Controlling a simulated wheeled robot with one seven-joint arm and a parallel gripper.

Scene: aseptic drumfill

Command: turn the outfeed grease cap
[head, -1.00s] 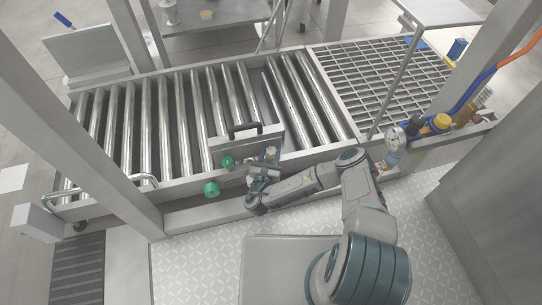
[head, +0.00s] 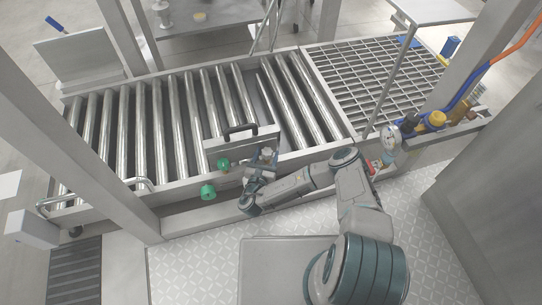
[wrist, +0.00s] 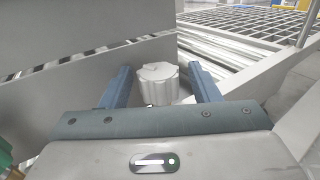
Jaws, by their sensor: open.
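The grease cap (wrist: 158,84) is a pale, ribbed, round cap in the wrist view. It lies between the two blue fingers of my gripper (wrist: 160,88), with a visible gap to the finger on each side. My gripper is open. In the head view my gripper (head: 258,160) is at the conveyor's front side, beside a grey plate with a dark handle (head: 240,130). In the head view the cap is small and partly hidden by my gripper, so its contact with the fingers cannot be told there.
Two green knobs (head: 208,191) stick out left of my gripper. The roller conveyor (head: 150,125) lies behind, with a grating (head: 375,75) at its right. A gauge (head: 390,137) and yellow-capped valve parts (head: 436,119) stand right of my arm. A steel post (head: 85,125) stands left.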

